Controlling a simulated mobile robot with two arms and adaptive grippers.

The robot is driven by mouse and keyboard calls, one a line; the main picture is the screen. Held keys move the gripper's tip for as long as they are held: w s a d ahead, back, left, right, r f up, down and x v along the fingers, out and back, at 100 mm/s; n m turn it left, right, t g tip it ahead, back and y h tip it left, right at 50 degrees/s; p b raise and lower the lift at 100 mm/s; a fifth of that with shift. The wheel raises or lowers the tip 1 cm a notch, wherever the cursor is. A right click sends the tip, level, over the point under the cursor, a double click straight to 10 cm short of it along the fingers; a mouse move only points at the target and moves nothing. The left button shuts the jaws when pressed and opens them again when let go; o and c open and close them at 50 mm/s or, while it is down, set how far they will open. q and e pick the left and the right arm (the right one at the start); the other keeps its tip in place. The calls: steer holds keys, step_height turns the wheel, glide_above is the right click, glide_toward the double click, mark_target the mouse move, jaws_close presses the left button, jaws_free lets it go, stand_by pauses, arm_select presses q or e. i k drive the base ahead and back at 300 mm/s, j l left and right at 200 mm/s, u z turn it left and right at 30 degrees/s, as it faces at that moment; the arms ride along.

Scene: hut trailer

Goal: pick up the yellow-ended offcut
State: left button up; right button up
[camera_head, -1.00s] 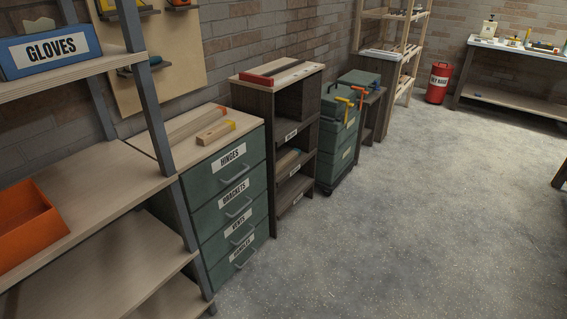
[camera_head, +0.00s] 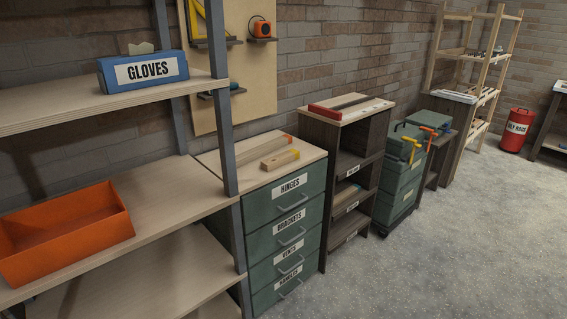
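A short pale wooden offcut with a yellow end (camera_head: 279,160) lies on the wooden top of the green drawer cabinet (camera_head: 285,225). Its yellow end points to the right. A longer wooden piece with an orange-red end (camera_head: 261,148) lies just behind it, roughly parallel. Neither of my grippers shows in the head view, and nothing covers the offcut.
A shelf unit with an orange tray (camera_head: 65,236) and a blue gloves box (camera_head: 143,75) stands at the left, its grey post near the cabinet. A dark shelf unit (camera_head: 335,185) stands right of the cabinet. The floor at right (camera_head: 460,250) is clear.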

mark_target(268, 165)
steer(key=i+l+u, duration=0.15)
steer(key=u, duration=0.6)
steer(key=i+l+u, duration=0.2)
steer(key=l, duration=0.25)
steer(key=i+l+u, duration=0.2)
steer(key=l, duration=0.3)
steer(key=l+u, duration=0.15)
steer(key=l, duration=0.35)
steer(key=i+l+u, duration=0.2)
steer(key=l, duration=0.35)
